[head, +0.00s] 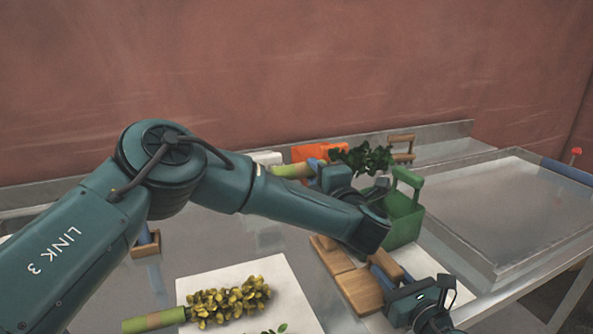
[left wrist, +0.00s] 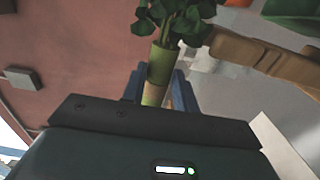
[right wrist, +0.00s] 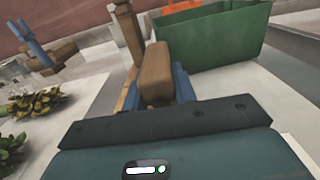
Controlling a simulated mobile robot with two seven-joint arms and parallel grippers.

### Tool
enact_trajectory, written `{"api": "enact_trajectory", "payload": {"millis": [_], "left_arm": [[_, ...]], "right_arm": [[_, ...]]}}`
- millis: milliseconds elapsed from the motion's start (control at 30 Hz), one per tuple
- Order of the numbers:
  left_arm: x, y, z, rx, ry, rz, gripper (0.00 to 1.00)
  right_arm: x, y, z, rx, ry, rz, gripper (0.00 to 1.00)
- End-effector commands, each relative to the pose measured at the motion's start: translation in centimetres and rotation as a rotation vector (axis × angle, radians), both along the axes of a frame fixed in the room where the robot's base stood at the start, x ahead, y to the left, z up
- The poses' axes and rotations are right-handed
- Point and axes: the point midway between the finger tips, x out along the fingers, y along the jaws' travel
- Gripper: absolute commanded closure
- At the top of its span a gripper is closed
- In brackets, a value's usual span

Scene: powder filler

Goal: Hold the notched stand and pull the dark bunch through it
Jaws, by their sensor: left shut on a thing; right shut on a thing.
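My left gripper (head: 317,167) is shut on the green stalk (head: 291,171) of the dark bunch and holds it up in the air at the back. The bunch's dark leaves (head: 362,159) point right; leaves (left wrist: 172,18) and stalk (left wrist: 160,66) also show in the left wrist view. My right gripper (head: 386,268) is shut on the wooden block-like grip (right wrist: 156,70) of the notched stand (head: 361,291), which rests low at the front. A wooden post (right wrist: 127,28) rises beyond it. The bunch is apart from the stand; the notch cannot be made out.
A green handled crate (head: 404,216) stands right of my left wrist. A yellow-green bunch (head: 230,302) lies on a white board (head: 205,281). An orange container (head: 318,151) is at the back, and a raised-rim metal tray (head: 510,205) fills the right.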

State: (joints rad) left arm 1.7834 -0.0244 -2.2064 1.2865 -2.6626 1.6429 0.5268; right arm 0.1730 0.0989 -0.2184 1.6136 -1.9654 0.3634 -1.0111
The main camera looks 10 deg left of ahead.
Motion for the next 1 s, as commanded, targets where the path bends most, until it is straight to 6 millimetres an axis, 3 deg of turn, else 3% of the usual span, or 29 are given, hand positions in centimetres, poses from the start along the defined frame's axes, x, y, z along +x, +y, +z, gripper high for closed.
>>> {"api": "enact_trajectory", "payload": {"millis": [400,1000], "left_arm": [[-0.1,-0.1,0.0,0.001,-0.001,-0.005,0.94],[-0.1,-0.1,-2.8,0.001,0.001,-0.004,0.94]], "right_arm": [[0.0,0.0,0.0,-0.001,0.001,-0.001,1.0],[0.0,0.0,0.0,0.0,0.0,-0.001,1.0]]}}
